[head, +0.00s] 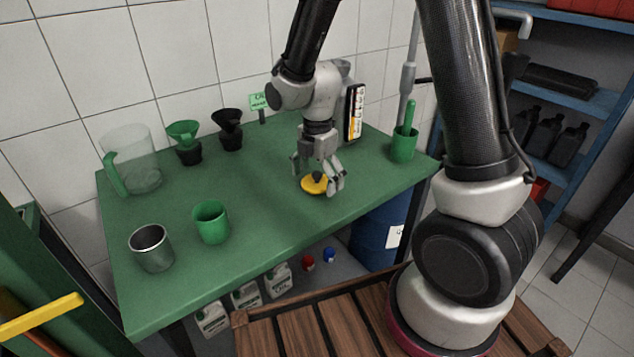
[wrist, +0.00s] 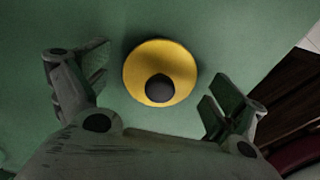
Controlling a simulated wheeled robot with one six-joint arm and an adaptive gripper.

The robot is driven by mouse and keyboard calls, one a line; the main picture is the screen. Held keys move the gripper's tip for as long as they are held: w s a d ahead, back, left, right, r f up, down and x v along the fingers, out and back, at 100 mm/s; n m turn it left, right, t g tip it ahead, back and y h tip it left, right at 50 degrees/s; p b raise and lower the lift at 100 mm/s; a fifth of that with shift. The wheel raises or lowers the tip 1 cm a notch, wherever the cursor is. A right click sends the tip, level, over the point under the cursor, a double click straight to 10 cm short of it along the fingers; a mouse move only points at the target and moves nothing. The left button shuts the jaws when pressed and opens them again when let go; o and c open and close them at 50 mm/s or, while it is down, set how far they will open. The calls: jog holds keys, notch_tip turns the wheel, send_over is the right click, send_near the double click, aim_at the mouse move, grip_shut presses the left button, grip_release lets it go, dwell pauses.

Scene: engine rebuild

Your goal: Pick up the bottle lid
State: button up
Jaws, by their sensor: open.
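The bottle lid is a yellow disc with a dark round knob (head: 312,187) and lies on the green table near its front edge. In the wrist view the yellow lid (wrist: 160,65) lies between and slightly beyond my fingers, with the dark knob near its lower middle. My gripper (head: 318,178) points down over the lid in the head view, its fingers on either side. It is open and empty in the wrist view (wrist: 160,88). Part of the lid is hidden behind a finger in the head view. I cannot tell the exact height gap.
The green table (head: 265,220) holds a clear jug (head: 134,160), a green funnel (head: 184,135), a black funnel (head: 229,128), a green cup (head: 211,222), a metal cup (head: 151,248) and a green holder (head: 403,146). A bottle (head: 354,112) stands behind my gripper. The table's middle is clear.

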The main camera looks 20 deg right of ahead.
jog(key=c, duration=1)
jog(key=shift+o, duration=0.2)
